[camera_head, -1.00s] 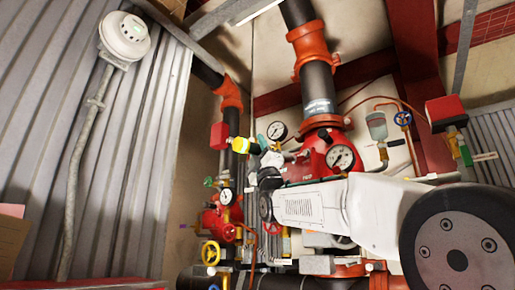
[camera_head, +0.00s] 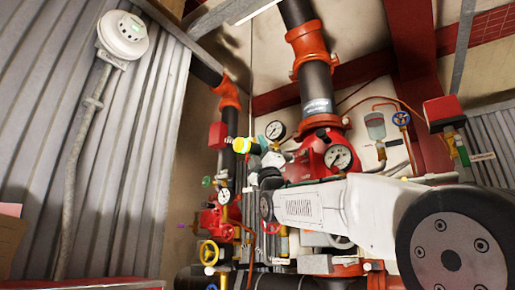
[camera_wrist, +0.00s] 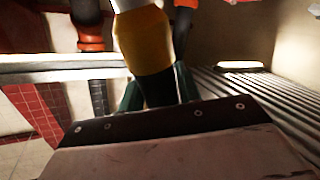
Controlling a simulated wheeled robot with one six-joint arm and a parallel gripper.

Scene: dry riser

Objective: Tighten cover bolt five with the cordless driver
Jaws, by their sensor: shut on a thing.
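My gripper (camera_wrist: 160,88) is shut on a tool with a yellow band, a dark lower part and a pale top, which I take to be the cordless driver (camera_wrist: 143,42). The driver (camera_head: 241,145) also shows in the head view as a small yellow and teal shape at the end of my arm. It is in front of the pipework, left of the red valve body (camera_head: 320,153). The tool's tip is hard to make out. Cover bolt five cannot be picked out; my arm hides part of the valve front.
Pressure gauges (camera_head: 338,157) and small valves crowd around the red body. A black vertical pipe (camera_head: 315,82) rises above it. Corrugated wall (camera_head: 60,110) with a round white device (camera_head: 122,35) stands left.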

